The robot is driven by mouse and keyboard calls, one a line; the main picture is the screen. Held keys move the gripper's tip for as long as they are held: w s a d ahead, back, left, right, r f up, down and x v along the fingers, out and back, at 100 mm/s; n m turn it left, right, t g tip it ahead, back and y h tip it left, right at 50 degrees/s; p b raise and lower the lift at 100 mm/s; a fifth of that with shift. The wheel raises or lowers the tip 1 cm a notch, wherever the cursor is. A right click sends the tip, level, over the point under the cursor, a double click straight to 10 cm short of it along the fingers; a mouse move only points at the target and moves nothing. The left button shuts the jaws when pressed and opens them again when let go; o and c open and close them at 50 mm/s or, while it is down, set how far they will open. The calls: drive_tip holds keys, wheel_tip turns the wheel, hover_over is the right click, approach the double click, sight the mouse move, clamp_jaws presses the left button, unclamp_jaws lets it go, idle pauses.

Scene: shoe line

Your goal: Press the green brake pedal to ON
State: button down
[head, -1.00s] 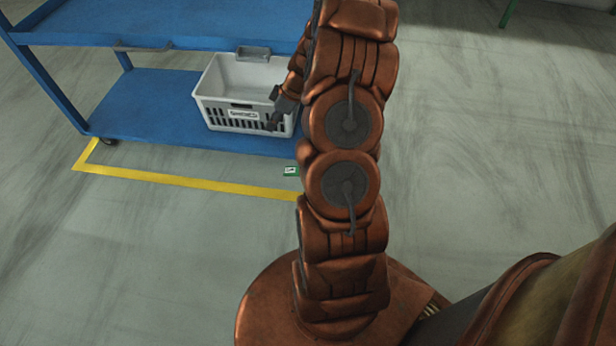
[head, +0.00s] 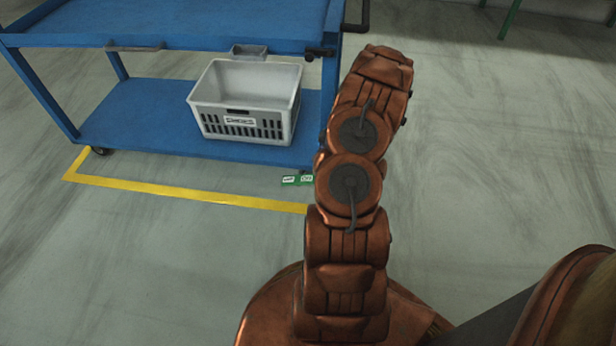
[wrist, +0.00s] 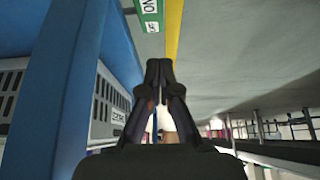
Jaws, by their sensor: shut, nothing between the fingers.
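A green strip with white labels (head: 289,181) lies low at the cart's front edge in the head view, its right end close to my arm. In the head view the gripper is hidden behind my arm.
The blue cart (head: 150,115) stands at left, with a grey crate (head: 250,85) on its lower shelf. A yellow floor line (head: 180,192) runs in front of it. The cart's post is close on the left in the wrist view. Floor to the right is clear.

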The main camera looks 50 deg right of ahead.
drive_tip(key=b, duration=0.3)
hover_over(303, 182)
drive_tip(key=f, duration=0.5)
drive_tip(key=s+f, duration=0.1)
drive_tip(key=f, duration=0.2)
drive_tip(key=shift+d+f, duration=0.1)
drive_tip(key=shift+f, duration=0.25)
drive_tip(key=f, duration=0.1)
drive_tip(key=f+b, duration=0.1)
drive_tip(key=f, duration=0.1)
drive_tip(key=shift+s+d, duration=0.2)
drive_tip(key=shift+s+f, duration=0.1)
drive_tip(key=shift+f, duration=0.35)
drive_tip(key=shift+d+f+b, duration=0.1)
drive_tip(key=shift+b, duration=0.35)
